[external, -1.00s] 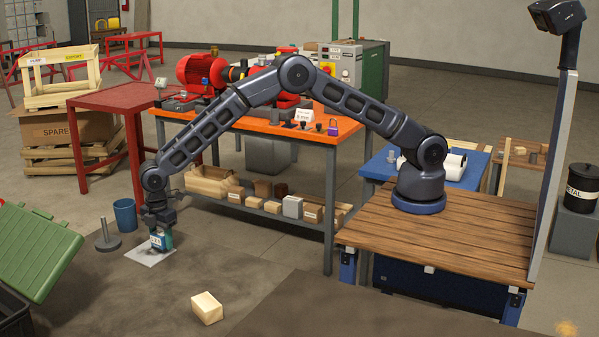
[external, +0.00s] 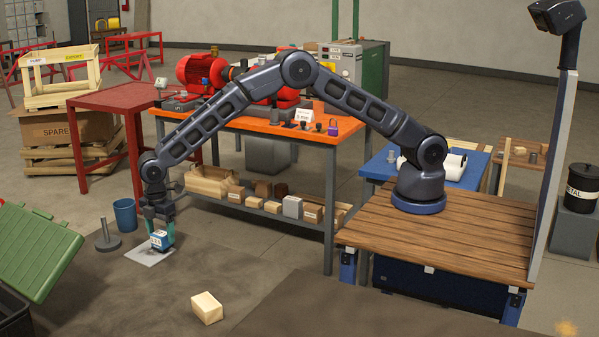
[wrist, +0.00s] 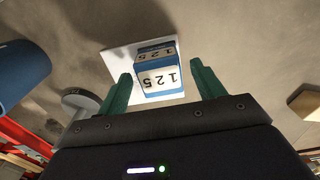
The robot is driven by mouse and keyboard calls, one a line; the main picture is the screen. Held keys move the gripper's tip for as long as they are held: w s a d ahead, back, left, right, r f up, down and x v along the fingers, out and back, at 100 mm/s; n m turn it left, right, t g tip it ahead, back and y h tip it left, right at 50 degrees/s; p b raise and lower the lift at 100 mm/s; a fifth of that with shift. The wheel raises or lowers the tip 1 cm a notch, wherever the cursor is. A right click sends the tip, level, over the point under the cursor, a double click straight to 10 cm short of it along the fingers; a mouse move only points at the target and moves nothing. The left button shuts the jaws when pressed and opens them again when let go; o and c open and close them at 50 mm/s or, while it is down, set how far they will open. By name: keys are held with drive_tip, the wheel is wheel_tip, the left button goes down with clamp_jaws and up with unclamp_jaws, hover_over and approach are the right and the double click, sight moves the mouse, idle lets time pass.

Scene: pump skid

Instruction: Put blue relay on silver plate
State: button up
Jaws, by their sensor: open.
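The blue relay (external: 161,241) is a small blue and white block marked "125". It stands on the silver plate (external: 140,255), a flat light square on the floor. In the wrist view the relay (wrist: 159,76) sits over the plate (wrist: 116,62), between and slightly beyond the two green fingertips. My gripper (external: 158,226) is open just above the relay, and in the wrist view a gap shows between each finger and the relay. The relay's underside is hidden.
A metal post on a round base (external: 107,237) and a blue bin (external: 125,215) stand close behind and left of the plate. A pale wooden block (external: 207,308) lies on the floor in front. A green lid (external: 35,250) is at left. The orange workbench (external: 260,122) is behind.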

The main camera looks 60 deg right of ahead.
sight(161, 233)
wheel_tip(161, 233, up, 10)
drive_tip(key=d+r+m+t, duration=0.1)
drive_tip(key=d+r+m, duration=0.2)
drive_tip(key=d+r, duration=0.95)
drive_tip(key=d+r+m+t, duration=0.1)
drive_tip(key=d+r+m, duration=0.2)
drive_tip(key=d+r, duration=0.95)
drive_tip(key=s+d+r+m, duration=0.2)
drive_tip(key=s+d, duration=0.4)
drive_tip(key=d, duration=0.6)
drive_tip(key=s+d+r+m, duration=0.2)
drive_tip(key=s+d, duration=0.3)
drive_tip(key=d, duration=0.6)
drive_tip(key=s+d+f+m+t, duration=0.1)
drive_tip(key=s+d+m, duration=0.3)
drive_tip(key=s+d, duration=0.5)
drive_tip(key=s+d+f+m+t, duration=0.1)
drive_tip(key=s+d+f+m, duration=0.3)
drive_tip(key=s+d, duration=0.5)
drive_tip(key=s, duration=0.7)
drive_tip(key=shift+s+t, duration=0.3)
drive_tip(key=shift+f, duration=0.1)
